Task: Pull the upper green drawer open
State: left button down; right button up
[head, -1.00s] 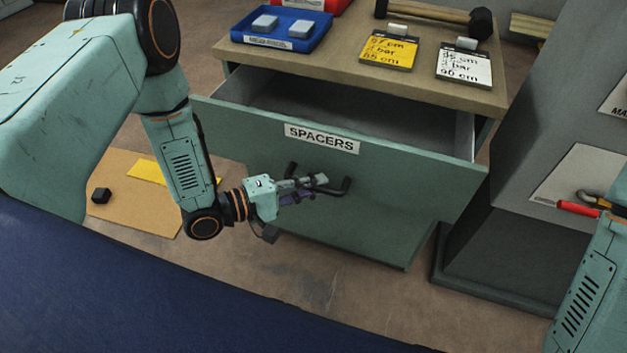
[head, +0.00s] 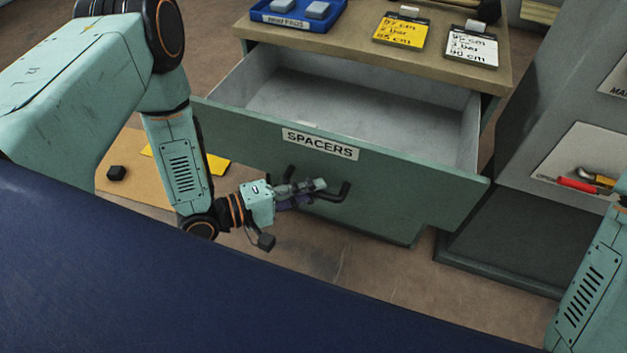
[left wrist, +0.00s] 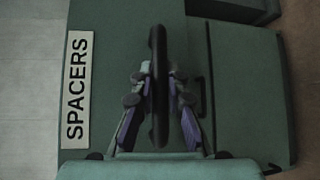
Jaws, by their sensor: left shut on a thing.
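The upper green drawer (head: 400,180) has a white SPACERS label (head: 320,143) and a dark bar handle (head: 341,192). It stands well out from the cabinet, and its grey inside looks empty. My left gripper (head: 308,188) is shut on the handle. In the left wrist view the handle (left wrist: 158,85) runs between the two fingers of the gripper (left wrist: 160,95), with the label (left wrist: 77,90) to the left. My right gripper is out of view; only part of my right arm shows at the right edge.
The cabinet top (head: 365,52) holds a blue tray (head: 300,22) with grey blocks, a yellow card (head: 401,31) and a white card (head: 471,47). A grey cabinet (head: 545,150) stands close on the right.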

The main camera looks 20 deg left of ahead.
pick_arm(q)
jog(key=shift+s, duration=1.05)
jog(key=c, duration=1.3)
grip_release()
jog(key=shift+c, duration=0.2)
jog(key=shift+s+a, duration=0.1)
jog(key=v, duration=1.2)
jog(key=shift+m, duration=0.3)
